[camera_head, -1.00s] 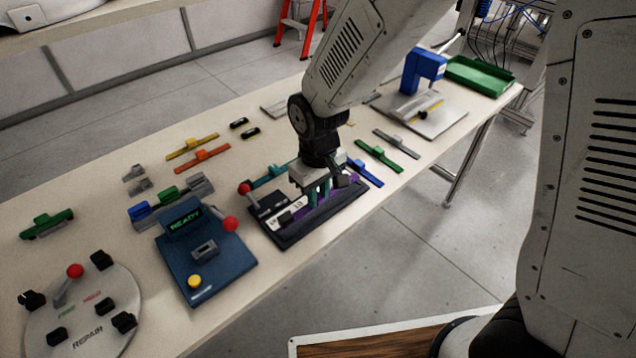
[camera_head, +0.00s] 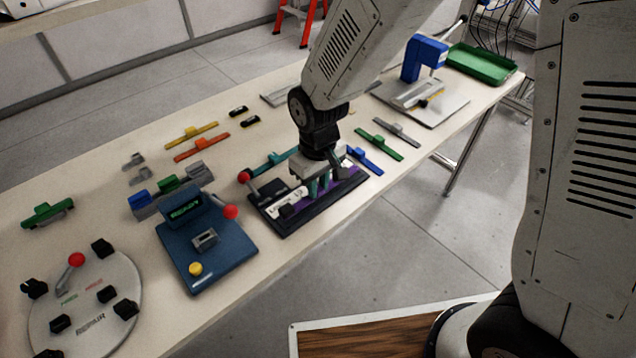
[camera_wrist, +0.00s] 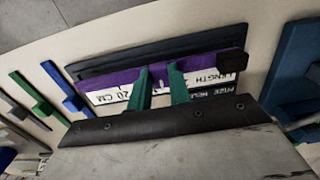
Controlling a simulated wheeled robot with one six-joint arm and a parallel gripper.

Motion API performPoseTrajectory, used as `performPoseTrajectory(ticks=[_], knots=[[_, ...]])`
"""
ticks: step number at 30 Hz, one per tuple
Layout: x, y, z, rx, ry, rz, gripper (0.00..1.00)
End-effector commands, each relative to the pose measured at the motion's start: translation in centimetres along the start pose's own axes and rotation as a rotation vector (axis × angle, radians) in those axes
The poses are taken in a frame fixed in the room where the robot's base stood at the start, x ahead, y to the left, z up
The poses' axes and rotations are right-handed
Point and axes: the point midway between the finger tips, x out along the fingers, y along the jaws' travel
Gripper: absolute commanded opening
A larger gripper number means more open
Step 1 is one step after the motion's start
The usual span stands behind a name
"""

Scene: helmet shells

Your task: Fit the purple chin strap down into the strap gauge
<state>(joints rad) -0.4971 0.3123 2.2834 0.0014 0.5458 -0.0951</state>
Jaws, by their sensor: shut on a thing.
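The purple chin strap (camera_wrist: 118,84) lies lengthwise along the strap gauge, and part of it also shows in the head view (camera_head: 346,186). The strap gauge (camera_head: 287,226) is a dark plate with a white printed scale; its dark rim (camera_wrist: 150,49) shows in the wrist view. My gripper (camera_head: 317,187) is over the gauge, its green fingers (camera_wrist: 158,84) shut on the strap. The fingers hide the strap's middle. I cannot tell whether the strap is fully seated or slightly above the gauge floor.
A red-knobbed lever (camera_head: 245,177) stands at the gauge's left end. A blue READY device (camera_head: 207,245) is just left of the gauge. Blue (camera_head: 365,160) and green (camera_head: 379,145) straps lie to its right. A round repair plate (camera_head: 86,306) is at the near left.

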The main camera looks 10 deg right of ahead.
Motion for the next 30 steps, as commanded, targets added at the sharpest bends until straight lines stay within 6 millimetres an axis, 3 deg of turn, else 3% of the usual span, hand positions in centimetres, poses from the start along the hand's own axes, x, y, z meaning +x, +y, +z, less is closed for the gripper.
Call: performPoseTrajectory(ticks=[30], knots=[[0.64,0.0,-0.01,0.0,0.001,0.0,0.0]])
